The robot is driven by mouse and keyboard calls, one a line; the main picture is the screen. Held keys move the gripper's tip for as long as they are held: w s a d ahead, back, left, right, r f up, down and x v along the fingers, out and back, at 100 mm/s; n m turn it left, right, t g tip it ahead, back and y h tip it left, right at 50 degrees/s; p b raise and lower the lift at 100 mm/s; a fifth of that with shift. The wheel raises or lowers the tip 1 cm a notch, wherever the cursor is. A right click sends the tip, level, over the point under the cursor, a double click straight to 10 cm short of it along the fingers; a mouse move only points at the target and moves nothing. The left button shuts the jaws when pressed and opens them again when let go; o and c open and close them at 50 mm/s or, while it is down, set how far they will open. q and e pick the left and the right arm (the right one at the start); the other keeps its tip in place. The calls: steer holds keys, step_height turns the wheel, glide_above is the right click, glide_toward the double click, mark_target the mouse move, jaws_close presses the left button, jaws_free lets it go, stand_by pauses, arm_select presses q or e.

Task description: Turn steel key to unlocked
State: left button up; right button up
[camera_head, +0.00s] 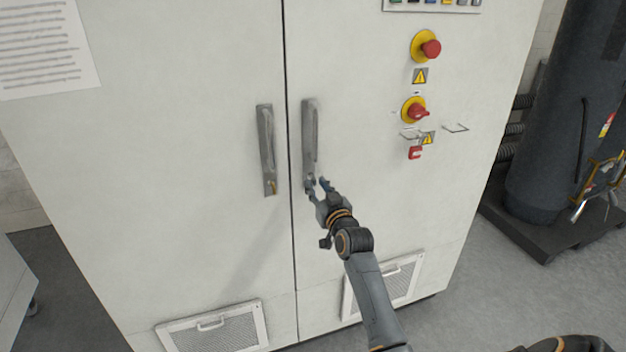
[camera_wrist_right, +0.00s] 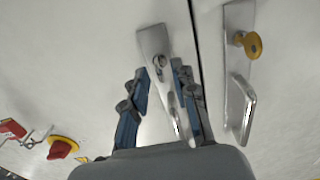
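The right door handle plate (camera_head: 310,130) is on the tall white cabinet. In the right wrist view, its end carries a round lock with a small steel key (camera_wrist_right: 160,63). My right gripper (camera_head: 318,183) is at the plate's lower end in the head view, hiding most of the lock there. In the wrist view, the right gripper (camera_wrist_right: 160,76) has its fingers apart, one on each side of the plate, with the steel key between and just beyond the tips. I see no finger closed on it. My left gripper is not in view.
The left handle plate (camera_head: 267,145) holds a brass key (camera_wrist_right: 248,44) close beside the gripper. A red emergency button (camera_head: 431,48), a red rotary switch (camera_head: 418,113) and a red padlock (camera_head: 415,153) are on the right door. A dark tank (camera_head: 560,130) stands at right.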

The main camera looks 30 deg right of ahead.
mark_target(314, 181)
steer(key=shift+x, duration=1.6)
jaws_close()
